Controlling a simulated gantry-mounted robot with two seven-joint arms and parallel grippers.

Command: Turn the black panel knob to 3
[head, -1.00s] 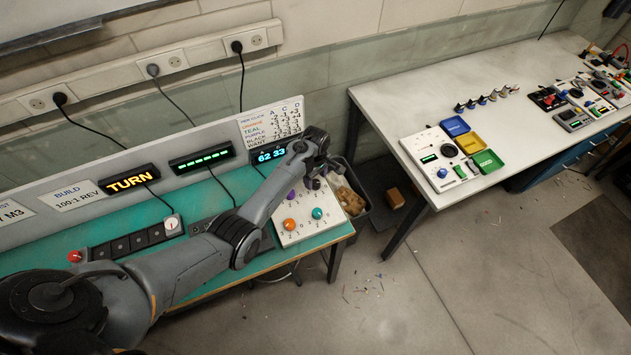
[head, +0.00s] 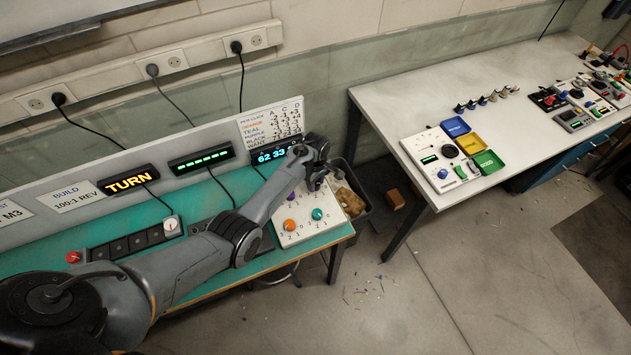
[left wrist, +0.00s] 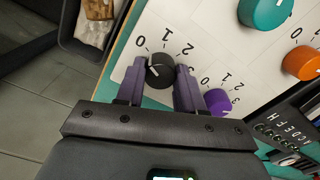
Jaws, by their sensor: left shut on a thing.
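The black knob (left wrist: 160,72) sits on the white panel (left wrist: 200,30), with the numbers 0, 1 and 2 showing around it in the left wrist view. Its pale mark points toward the upper left, near the 0 and 1; I cannot tell the exact setting. My left gripper (left wrist: 158,82) is shut on the black knob, one purple-grey finger on each side. In the head view, my left gripper (head: 314,180) is over the panel's far right part and hides the black knob. My right gripper is not in view.
The panel also carries an orange knob (head: 290,225), a teal knob (head: 317,214) and a purple knob (left wrist: 217,101) close beside one finger. A blue-lit display (head: 270,155) stands behind. A bin (head: 352,200) is right of the bench.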

